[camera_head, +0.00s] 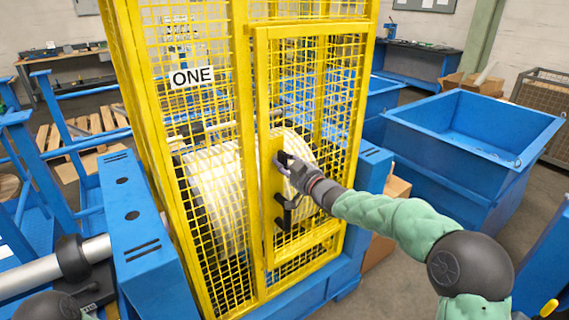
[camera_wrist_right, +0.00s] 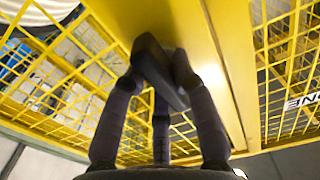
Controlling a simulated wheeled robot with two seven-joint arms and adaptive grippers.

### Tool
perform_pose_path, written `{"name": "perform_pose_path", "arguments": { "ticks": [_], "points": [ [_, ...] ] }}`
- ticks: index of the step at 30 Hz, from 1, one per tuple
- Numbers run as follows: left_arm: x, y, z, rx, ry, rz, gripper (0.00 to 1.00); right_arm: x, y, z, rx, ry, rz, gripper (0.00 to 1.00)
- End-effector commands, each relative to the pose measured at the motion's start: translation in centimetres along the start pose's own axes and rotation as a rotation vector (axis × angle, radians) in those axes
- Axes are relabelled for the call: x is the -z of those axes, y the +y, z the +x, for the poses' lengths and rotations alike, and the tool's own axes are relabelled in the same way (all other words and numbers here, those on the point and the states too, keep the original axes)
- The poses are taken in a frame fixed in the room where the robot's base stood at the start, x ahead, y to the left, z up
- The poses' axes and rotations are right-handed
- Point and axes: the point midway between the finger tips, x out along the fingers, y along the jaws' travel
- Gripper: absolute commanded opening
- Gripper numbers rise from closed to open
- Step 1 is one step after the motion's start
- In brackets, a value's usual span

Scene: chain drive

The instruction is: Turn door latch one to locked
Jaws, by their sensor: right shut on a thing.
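A yellow mesh guard door (camera_head: 262,90) stands on a cage that carries a white sign reading ONE (camera_head: 192,77). The door is shut against its frame as far as I can see. A dark latch handle (camera_head: 281,157) sits on the door's yellow plate; the right wrist view shows it as a black bar (camera_wrist_right: 153,62) tilted across the yellow plate. My right gripper (camera_head: 287,162) is shut on this handle, its dark fingers on both sides of it in the right wrist view (camera_wrist_right: 160,88). The gripper hides part of the handle. My left gripper is not in view.
A black hooked handle (camera_head: 288,212) sits lower on the same door. A large pale wheel shows behind the mesh. A blue bin (camera_head: 460,165) stands right of the cage, with a cardboard box (camera_head: 393,192) between. Blue machine framing stands at the left.

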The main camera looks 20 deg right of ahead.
Motion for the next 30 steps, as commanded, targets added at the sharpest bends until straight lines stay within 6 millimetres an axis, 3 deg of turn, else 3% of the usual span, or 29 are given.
{"name": "perform_pose_path", "arguments": {
  "ticks": [4, 5, 7, 8, 20, 26, 30],
  "points": [
    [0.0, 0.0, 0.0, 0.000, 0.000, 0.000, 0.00, -0.2, 0.0, 0.0, 0.001, -0.004, -0.002, 0.00],
    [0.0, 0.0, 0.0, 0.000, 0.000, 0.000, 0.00, -0.2, 0.0, 0.0, 0.001, -0.004, -0.002, 0.30],
    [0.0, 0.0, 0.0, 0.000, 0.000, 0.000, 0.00, -0.2, 0.0, 0.0, 0.001, -0.003, -0.002, 0.50],
    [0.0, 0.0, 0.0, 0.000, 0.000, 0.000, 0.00, -0.2, 0.0, 0.0, 0.000, -0.003, -0.002, 0.52],
    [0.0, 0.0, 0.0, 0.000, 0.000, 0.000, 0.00, 0.0, 0.1, -0.4, 0.000, 0.000, -0.001, 0.52],
    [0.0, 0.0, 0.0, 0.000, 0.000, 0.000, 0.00, 0.0, 0.1, -2.9, -0.001, -0.001, -0.001, 0.52],
    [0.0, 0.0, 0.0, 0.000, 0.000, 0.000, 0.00, 0.0, 0.1, -5.7, -0.002, -0.001, -0.001, 0.52]
  ]
}}
